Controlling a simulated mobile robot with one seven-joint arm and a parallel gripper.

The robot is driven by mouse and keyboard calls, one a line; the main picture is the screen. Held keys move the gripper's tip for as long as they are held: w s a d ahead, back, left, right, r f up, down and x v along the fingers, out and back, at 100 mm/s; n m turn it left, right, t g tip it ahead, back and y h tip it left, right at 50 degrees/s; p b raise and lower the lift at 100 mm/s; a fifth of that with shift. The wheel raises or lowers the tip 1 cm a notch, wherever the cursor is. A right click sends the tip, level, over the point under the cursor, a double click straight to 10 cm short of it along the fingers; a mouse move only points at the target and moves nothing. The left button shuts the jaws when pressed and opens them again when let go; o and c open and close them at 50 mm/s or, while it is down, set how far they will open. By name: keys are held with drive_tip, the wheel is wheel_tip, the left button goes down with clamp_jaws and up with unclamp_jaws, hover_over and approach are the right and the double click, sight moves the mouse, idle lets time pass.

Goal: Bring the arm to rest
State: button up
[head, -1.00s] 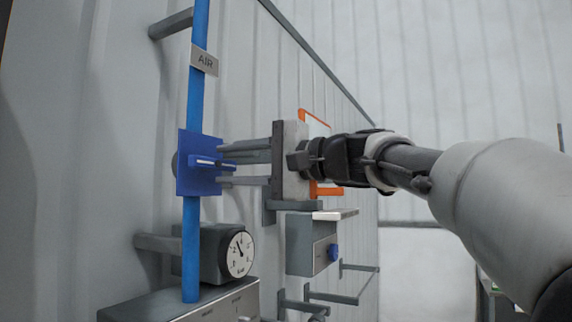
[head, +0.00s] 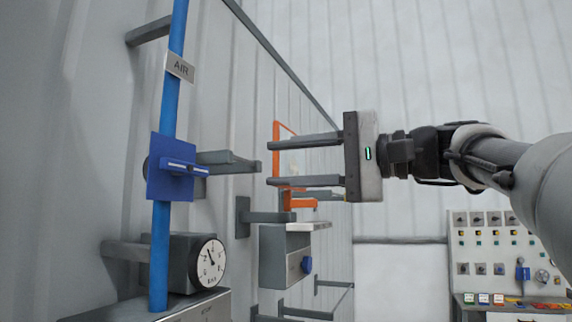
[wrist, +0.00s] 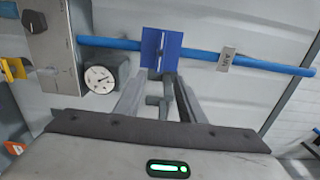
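My gripper (head: 272,163) stands off the wall with its two fingers apart and nothing between them. It points left toward the blue valve plate (head: 158,184) with its blue handle (head: 182,166), and a clear gap lies between the fingertips and the valve. The plate sits on the upright blue pipe (head: 162,255), which carries a grey AIR tag (head: 180,67). In the wrist view the open fingers (wrist: 157,95) reach toward the blue plate (wrist: 152,48), with a grey bracket seen between them.
A round gauge (head: 208,262) sits low beside the pipe. A grey box with a blue knob (head: 285,255) and an orange frame (head: 277,150) are on the wall beyond the fingers. A control panel (head: 500,250) stands lower right. The space around the gripper looks open.

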drive_tip(key=shift+f, duration=0.1)
idle(0.3)
drive_tip(key=s+d+f+h, duration=0.2)
drive_tip(key=s+f+h, duration=0.15)
drive_tip(key=f, duration=0.75)
drive_tip(key=s+d+f+n+h, duration=0.1)
drive_tip(key=s+d+f+h, duration=0.2)
drive_tip(key=f, duration=0.8)
drive_tip(key=s+d+f+h, duration=0.1)
drive_tip(key=s+f+h, duration=0.3)
drive_tip(key=f, duration=0.7)
drive_tip(key=s+d+f+n+h, duration=0.2)
drive_tip(key=s+d+f+h, duration=0.1)
drive_tip(key=f, duration=0.3)
drive_tip(key=s+d+f+n+g+h, duration=0.1)
drive_tip(key=s+d+f+h, duration=0.2)
drive_tip(key=f, duration=0.4)
drive_tip(key=shift+s+d+f+n, duration=0.15)
drive_tip(key=shift+d+n, duration=0.25)
drive_tip(key=shift+d, duration=0.5)
